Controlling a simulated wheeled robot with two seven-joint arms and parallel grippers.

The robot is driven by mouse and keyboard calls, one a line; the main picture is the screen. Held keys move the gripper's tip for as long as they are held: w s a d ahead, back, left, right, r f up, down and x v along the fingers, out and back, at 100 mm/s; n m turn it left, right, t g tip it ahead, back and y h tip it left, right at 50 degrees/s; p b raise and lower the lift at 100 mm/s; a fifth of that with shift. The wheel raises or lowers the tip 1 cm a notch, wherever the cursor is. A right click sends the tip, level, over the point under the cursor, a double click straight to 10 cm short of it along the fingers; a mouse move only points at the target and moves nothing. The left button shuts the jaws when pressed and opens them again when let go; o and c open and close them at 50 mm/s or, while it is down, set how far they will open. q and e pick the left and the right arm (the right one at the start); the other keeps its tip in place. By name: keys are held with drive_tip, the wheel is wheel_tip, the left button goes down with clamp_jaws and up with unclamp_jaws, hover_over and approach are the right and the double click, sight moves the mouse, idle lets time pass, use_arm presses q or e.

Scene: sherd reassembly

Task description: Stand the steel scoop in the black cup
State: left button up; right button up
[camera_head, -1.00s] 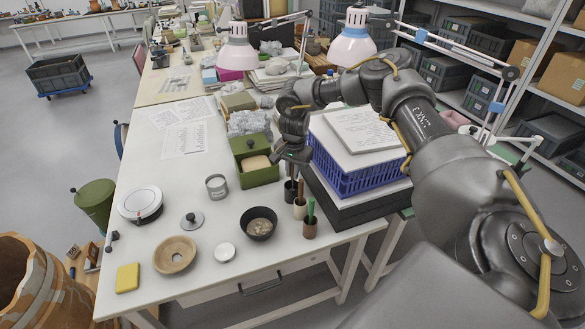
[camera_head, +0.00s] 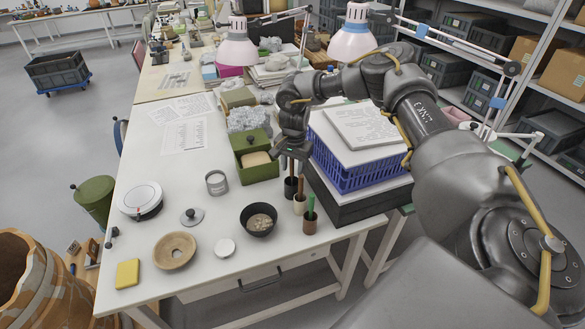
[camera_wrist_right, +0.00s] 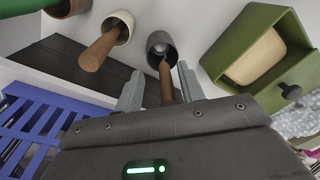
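The black cup (camera_head: 290,187) stands on the white table, left of the blue crate. In the right wrist view the black cup (camera_wrist_right: 161,43) is seen from above. The steel scoop's brown handle (camera_wrist_right: 166,84) rises from it, with a grey metallic part showing inside the cup. My right gripper (camera_head: 292,159) is above the cup. In the wrist view its two fingers (camera_wrist_right: 160,88) are spread on either side of the handle, with gaps showing. The scoop leans in the cup, its lower end partly hidden. My left gripper is not in view.
A white cup (camera_head: 299,207) with a brown handle and a brown cup (camera_head: 310,226) with a green handle stand close by. A green box (camera_head: 262,172) is behind left, a blue crate (camera_head: 352,172) right. A dark bowl (camera_head: 258,229) is in front. The table's left side has free room.

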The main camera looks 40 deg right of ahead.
wheel_tip(320, 180, up, 10)
drive_tip(key=b, duration=0.1)
drive_tip(key=shift+s, duration=0.4)
idle(0.6)
